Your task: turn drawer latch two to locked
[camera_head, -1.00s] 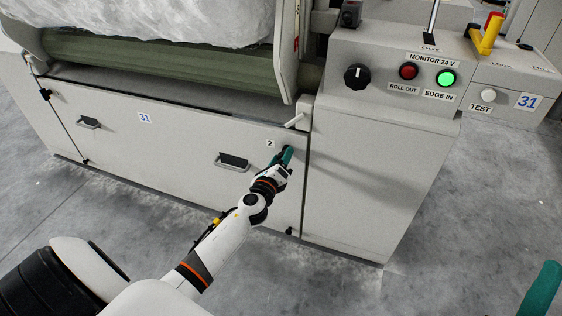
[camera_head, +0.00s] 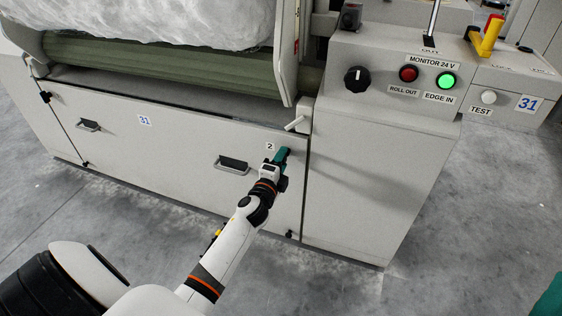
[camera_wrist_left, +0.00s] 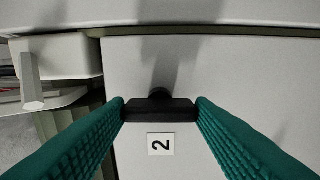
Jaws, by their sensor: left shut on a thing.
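Drawer latch two (camera_wrist_left: 160,109) is a black bar on a round hub on the pale drawer front. In the left wrist view it lies between the two teal fingers of my left gripper (camera_wrist_left: 161,112), with a fingertip against each end. The picture is turned there, so the bar stands about upright on the panel. The number 2 label (camera_wrist_left: 160,145) is beside it. In the head view my left gripper (camera_head: 281,160) is at the panel and hides the latch; the label (camera_head: 269,147) shows to its left. A teal part of my right gripper (camera_head: 545,300) shows at the lower right edge.
A white lever (camera_head: 294,123) sits just above the gripper. A black drawer handle (camera_head: 231,164) is to its left. The control cabinet (camera_head: 365,185) with knob and buttons stands to the right. Grey floor in front is clear.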

